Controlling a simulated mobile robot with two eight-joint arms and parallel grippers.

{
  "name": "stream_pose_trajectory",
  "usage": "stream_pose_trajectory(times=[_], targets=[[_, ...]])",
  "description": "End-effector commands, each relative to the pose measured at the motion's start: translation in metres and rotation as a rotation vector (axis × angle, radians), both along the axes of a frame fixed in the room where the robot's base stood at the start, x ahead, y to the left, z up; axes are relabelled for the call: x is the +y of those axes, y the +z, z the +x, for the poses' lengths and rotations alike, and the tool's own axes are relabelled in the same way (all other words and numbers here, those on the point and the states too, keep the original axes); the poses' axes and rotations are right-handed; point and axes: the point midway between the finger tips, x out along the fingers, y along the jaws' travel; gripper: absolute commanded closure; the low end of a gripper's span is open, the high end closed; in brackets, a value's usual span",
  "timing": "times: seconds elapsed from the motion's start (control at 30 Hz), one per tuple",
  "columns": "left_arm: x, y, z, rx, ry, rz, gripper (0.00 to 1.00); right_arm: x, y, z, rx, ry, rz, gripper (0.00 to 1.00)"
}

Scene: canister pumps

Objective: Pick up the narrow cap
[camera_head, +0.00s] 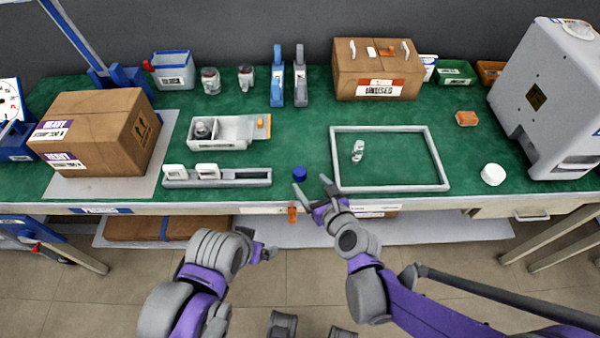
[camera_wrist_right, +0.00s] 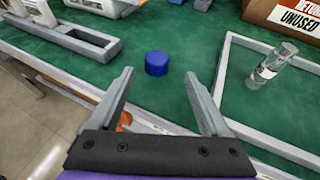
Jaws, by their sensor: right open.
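A small blue cap (camera_head: 299,173), the narrower of the two caps in view, sits on the green bench mat near the front edge, left of the grey frame. It also shows in the right wrist view (camera_wrist_right: 156,64), just beyond the fingertips and between their lines. My right gripper (camera_head: 311,186) is open and empty at the bench's front edge, close to the blue cap but apart from it. Its two fingers also show in the right wrist view (camera_wrist_right: 160,76). My left gripper (camera_head: 265,252) hangs in front of the bench, away from the cap; its jaws are too small to judge.
A grey rectangular frame (camera_head: 332,158) lies right of the cap, with a clear bottle (camera_head: 358,151) inside it. A grey slotted rack (camera_head: 240,178) is to the left. A wide white cap (camera_head: 493,174) sits far right. The mat behind the blue cap is clear.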

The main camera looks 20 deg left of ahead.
Motion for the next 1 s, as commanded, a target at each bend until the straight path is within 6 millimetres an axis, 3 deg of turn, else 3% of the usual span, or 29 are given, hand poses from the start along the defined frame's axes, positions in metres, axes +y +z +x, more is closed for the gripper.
stream_pose_trajectory(times=[0.3,0.67,1.0], targets=[[0.0,-0.001,0.0,0.0,0.0,0.0,0.0,0.029,-0.014,0.028,-0.002,0.002,-0.001,0.19],[0.0,-0.001,0.0,0.001,0.0,0.0,0.0,0.035,-0.017,0.035,-0.001,0.001,-0.001,0.19],[0.0,-0.001,0.0,0.0,0.0,0.0,0.0,0.034,-0.017,0.035,-0.001,0.001,-0.001,0.8]])
